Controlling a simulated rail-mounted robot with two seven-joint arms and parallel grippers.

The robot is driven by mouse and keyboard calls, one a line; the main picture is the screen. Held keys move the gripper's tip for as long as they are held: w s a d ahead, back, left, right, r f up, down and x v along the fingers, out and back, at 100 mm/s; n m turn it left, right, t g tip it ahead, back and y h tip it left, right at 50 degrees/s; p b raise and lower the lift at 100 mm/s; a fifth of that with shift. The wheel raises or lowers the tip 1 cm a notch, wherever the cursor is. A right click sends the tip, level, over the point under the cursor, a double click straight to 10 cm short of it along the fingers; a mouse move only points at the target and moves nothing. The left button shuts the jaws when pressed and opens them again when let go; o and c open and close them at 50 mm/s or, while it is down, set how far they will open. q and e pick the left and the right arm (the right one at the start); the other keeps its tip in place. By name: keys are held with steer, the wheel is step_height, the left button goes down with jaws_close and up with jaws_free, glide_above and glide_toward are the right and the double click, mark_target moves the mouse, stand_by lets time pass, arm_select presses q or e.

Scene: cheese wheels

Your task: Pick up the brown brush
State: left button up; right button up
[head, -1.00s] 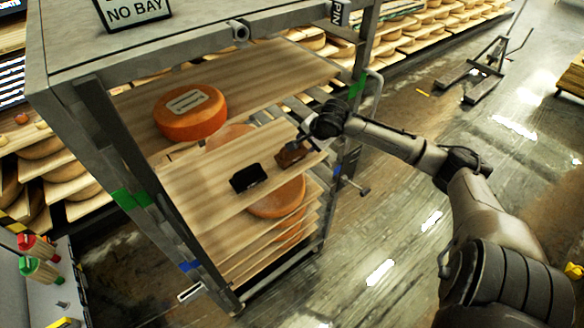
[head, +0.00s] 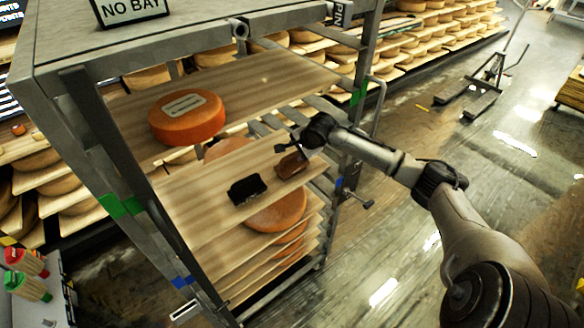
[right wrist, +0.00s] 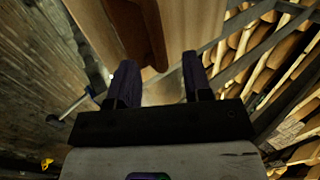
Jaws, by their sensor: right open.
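The brown brush (head: 291,166) lies on a light wooden shelf board (head: 190,215) of the metal rack, near the board's right end. My right gripper (head: 295,146) is just above and beside it at the rack's right side. In the right wrist view the gripper (right wrist: 160,78) is open, with bare board showing between its fingers. There the brown brush (right wrist: 133,28) appears beyond the left fingertip, partly cut off by the top edge. Contact between finger and brush cannot be told. My left gripper does not show.
A black brush (head: 247,190) lies left of the brown one on the same board. An orange cheese wheel (head: 187,118) sits on the board above and behind. A rack post (head: 357,120) stands close to my right arm. More boards with cheese wheels lie below.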

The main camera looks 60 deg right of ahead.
mark_target(293, 155)
steer(key=shift+a+b+x, duration=0.15)
steer(key=shift+b+x, duration=0.25)
steer(key=shift+x, duration=0.85)
steer(key=shift+a+b+x, duration=0.15)
steer(key=shift+b+x, duration=0.25)
steer(key=shift+x, duration=0.85)
steer(key=shift+c, duration=0.2)
steer(key=c, duration=0.4)
jaws_close()
